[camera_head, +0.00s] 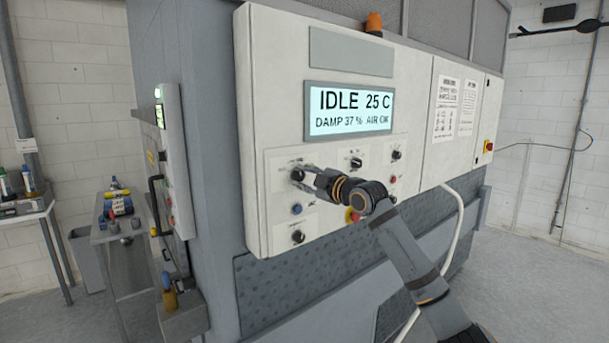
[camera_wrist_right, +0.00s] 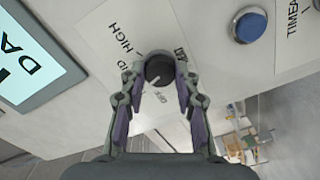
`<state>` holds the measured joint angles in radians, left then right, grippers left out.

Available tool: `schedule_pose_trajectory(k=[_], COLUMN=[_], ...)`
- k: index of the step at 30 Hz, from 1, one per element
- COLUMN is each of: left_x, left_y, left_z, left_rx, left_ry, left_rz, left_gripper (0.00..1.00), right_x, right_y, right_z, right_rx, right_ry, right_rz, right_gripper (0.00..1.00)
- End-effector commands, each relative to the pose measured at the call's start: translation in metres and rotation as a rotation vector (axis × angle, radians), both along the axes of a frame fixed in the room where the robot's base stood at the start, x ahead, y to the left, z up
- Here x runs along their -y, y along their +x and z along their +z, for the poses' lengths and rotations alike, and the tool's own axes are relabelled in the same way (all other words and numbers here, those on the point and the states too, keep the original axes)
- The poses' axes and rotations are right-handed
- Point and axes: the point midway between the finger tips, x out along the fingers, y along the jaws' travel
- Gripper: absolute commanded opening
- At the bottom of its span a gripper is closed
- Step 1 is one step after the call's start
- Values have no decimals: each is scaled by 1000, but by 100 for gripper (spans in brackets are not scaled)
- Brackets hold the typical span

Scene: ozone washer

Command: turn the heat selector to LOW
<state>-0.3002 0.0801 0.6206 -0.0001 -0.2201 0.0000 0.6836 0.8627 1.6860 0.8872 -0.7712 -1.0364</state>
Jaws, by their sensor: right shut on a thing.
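The heat selector is a round dark knob (camera_head: 297,174) at the upper left of the control panel's lower part. In the right wrist view the knob (camera_wrist_right: 160,69) sits between the fingers, with a pale pointer line on it. Labels are printed around it: HIGH is readable, the others are partly hidden or too small to read surely. My right gripper (camera_head: 306,177) reaches in from the right and is shut on the knob; its two fingers (camera_wrist_right: 160,77) lie on either side of it. My left gripper is not in view.
The display (camera_head: 350,110) reads IDLE 25 C, DAMP 37 %, AIR OK. Other knobs (camera_head: 357,162) and a blue button (camera_head: 297,209) are close to my gripper. A red button (camera_head: 352,215) is partly behind my arm. A side table (camera_head: 118,232) stands at left.

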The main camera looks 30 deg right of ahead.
Motion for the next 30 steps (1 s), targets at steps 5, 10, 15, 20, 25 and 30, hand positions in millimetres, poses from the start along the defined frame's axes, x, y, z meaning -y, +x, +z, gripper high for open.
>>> schedule_pose_trajectory(k=[5,10,15,20,25,30], left_x=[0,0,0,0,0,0], left_y=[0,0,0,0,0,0], left_z=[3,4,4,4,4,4], left_rx=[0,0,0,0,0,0], left_ry=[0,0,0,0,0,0], left_rz=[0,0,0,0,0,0], left_gripper=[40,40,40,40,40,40], right_x=[0,0,0,0,0,0], right_y=[0,0,0,0,0,0], right_z=[0,0,-1,-1,-1,-1], right_rx=[2,3,3,3,3,3], right_ry=[-43,-58,-59,-59,-58,-58], right_rz=[0,1,1,1,1,1], right_gripper=[0,0,0,0,51,54])
